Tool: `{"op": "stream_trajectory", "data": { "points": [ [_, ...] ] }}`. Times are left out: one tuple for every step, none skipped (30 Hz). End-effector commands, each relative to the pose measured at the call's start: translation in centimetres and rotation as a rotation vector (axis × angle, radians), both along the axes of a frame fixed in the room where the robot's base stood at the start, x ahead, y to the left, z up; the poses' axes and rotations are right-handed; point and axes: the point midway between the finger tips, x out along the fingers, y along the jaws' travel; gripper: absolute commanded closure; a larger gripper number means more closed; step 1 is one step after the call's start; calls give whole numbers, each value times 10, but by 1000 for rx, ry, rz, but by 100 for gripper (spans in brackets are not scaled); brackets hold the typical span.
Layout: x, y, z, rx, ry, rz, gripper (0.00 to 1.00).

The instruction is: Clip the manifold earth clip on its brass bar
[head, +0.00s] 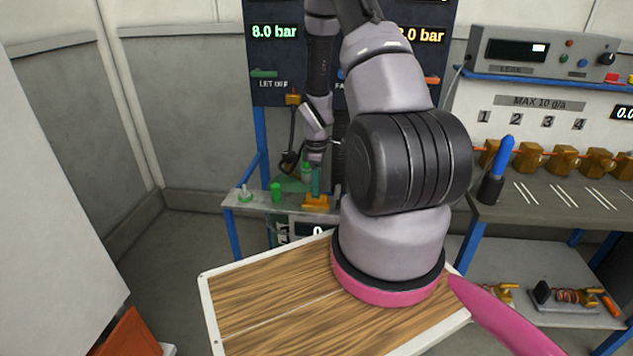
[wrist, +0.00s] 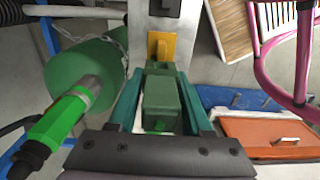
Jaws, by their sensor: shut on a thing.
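My gripper (wrist: 160,85) is shut on a green block-shaped clip (wrist: 161,105), which lies between its two teal fingers in the wrist view. A brass-yellow piece (wrist: 161,46), which looks like the brass bar, is just beyond the fingertips on a grey surface. I cannot tell whether the clip touches it. In the head view my gripper (head: 315,180) points down at the bench, right above a brass-yellow block (head: 316,202). The clip's jaws and most of the contact area are hidden there.
A green cylinder (wrist: 85,75) and a green-handled fitting (wrist: 62,118) are close left of my gripper. Small green parts (head: 276,192) stand on the bench (head: 260,207). A wooden-topped table (head: 250,305) is in front. The pressure panel (head: 275,60) rises behind.

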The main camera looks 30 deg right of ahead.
Motion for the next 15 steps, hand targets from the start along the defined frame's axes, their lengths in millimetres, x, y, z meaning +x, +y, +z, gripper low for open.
{"op": "stream_trajectory", "data": {
  "points": [
    [0, 0, -1, 0, 0, 0, 100],
    [0, 0, -2, 0, 0, 0, 100],
    [0, 0, -3, 0, 0, 0, 100],
    [0, 0, -4, 0, 0, 0, 100],
    [0, 0, -5, 0, 0, 0, 100],
    [0, 0, -6, 0, 0, 0, 100],
    [0, 0, -6, 0, 0, 0, 100],
    [0, 0, -7, 0, 0, 0, 100],
    [0, 0, -8, 0, 0, 0, 100],
    [0, 0, -9, 0, 0, 0, 100],
    [0, 0, -9, 0, 0, 0, 100],
    [0, 0, -10, 0, 0, 0, 100],
    [0, 0, -11, 1, 1, 0, 100],
    [0, 0, -12, 1, 1, 0, 100],
    [0, 0, -13, 1, 1, 1, 100]
  ]
}}
